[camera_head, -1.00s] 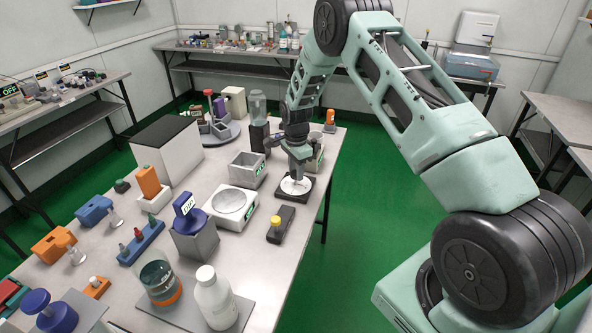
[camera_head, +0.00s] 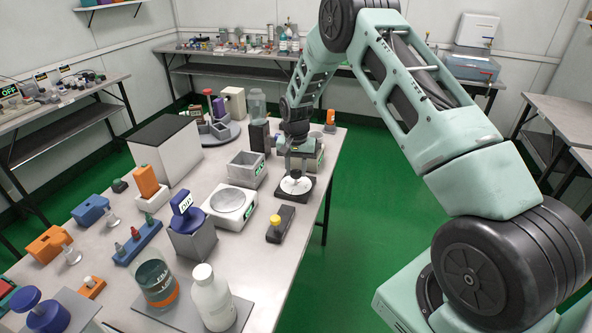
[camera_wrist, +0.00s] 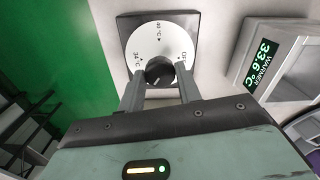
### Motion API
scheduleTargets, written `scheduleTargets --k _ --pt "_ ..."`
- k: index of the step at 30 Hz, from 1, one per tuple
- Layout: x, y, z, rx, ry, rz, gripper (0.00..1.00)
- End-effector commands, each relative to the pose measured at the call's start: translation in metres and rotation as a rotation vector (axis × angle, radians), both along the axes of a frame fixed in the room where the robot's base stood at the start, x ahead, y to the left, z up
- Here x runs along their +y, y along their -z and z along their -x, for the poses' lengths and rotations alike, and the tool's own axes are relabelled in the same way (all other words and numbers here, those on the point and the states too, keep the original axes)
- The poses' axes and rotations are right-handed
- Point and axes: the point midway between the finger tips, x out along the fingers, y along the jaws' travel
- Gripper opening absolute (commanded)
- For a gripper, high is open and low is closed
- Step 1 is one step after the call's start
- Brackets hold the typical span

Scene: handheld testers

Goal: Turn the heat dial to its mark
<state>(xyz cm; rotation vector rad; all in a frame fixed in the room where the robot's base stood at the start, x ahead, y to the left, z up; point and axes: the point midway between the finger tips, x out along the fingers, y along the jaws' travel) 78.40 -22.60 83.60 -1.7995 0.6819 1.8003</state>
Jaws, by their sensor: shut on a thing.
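The heat dial is a white disc (camera_wrist: 165,43) with temperature marks on a dark square base (camera_wrist: 127,24), near the table's right edge. In the head view the white disc (camera_head: 296,185) lies below my gripper (camera_head: 297,172). In the wrist view my gripper (camera_wrist: 158,80) is shut on the dial's black knob (camera_wrist: 157,70), one finger on each side. One mark reads about 40 °C, another at the left about 34 °C. The knob's pointer is hard to make out, so I cannot tell which mark it faces.
The warmer (camera_wrist: 272,58) shows 33.6 °C beside the dial; in the head view a grey open box (camera_head: 247,169) stands left of it. A black block with a yellow button (camera_head: 279,224) and a white plate device (camera_head: 231,205) stand nearer. Green floor (camera_head: 375,220) lies beyond the table's right edge.

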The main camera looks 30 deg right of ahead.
Motion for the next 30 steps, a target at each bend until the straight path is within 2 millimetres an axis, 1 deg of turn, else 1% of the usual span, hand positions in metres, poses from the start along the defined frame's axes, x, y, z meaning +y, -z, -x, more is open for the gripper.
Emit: scheduleTargets --k 30 --pt "0.0000 -0.0014 -0.0006 -0.002 -0.964 0.000 0.11"
